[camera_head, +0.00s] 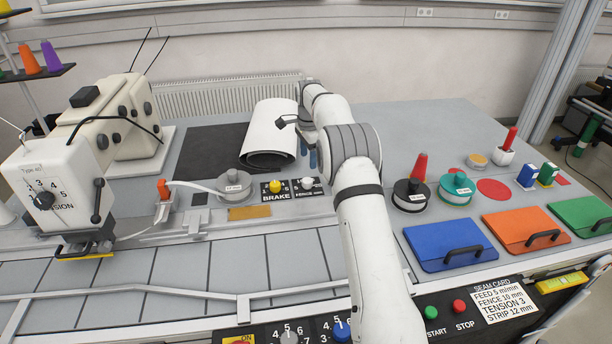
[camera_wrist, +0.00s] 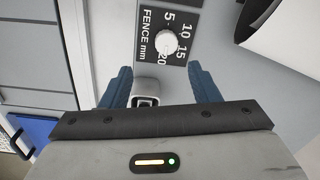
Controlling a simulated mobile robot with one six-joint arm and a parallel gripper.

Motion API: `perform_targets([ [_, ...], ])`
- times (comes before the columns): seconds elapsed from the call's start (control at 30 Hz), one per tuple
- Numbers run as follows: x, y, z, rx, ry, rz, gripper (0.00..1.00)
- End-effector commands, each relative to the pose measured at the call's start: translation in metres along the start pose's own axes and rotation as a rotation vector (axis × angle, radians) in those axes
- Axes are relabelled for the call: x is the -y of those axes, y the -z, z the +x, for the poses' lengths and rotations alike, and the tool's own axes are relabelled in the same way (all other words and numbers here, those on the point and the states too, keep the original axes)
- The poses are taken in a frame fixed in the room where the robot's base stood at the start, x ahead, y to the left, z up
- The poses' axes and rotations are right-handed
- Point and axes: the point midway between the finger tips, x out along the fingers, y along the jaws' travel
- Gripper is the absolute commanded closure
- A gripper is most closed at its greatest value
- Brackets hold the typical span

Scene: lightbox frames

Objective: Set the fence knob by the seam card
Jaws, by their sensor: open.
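The white fence knob (camera_wrist: 167,43) sits on a dark plate marked "FENCE mm" with 5, 10, 15 and 20 around it. Its pointer is too small to read. The knob also shows in the head view (camera_head: 307,182), beside the yellow brake knob (camera_head: 274,186). The seam card (camera_head: 500,298) lies at the front right and reads feed 5 m/min, fence 10 mm, tension 3, strip 12 mm. My gripper (camera_wrist: 160,70) is open and empty, its blue fingers apart, with the knob beyond the fingertips and between their lines. In the head view my arm partly hides the gripper.
A white roll (camera_head: 271,134) lies just behind the fence plate. A tape reel (camera_head: 235,187) stands to its left. Reels, a red cone and coloured folders (camera_head: 450,246) are to the right. The sewing machine (camera_head: 60,185) stands at far left.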

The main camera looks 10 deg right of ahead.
Motion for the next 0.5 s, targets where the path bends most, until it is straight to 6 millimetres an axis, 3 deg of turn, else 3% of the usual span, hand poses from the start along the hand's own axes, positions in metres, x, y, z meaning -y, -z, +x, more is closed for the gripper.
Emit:
perform_targets([
  [0.13,0.011,0.003,0.021,0.003,-0.011,0.064,0.44],
  [0.5,0.012,0.004,0.067,0.004,-0.017,0.083,0.44],
])
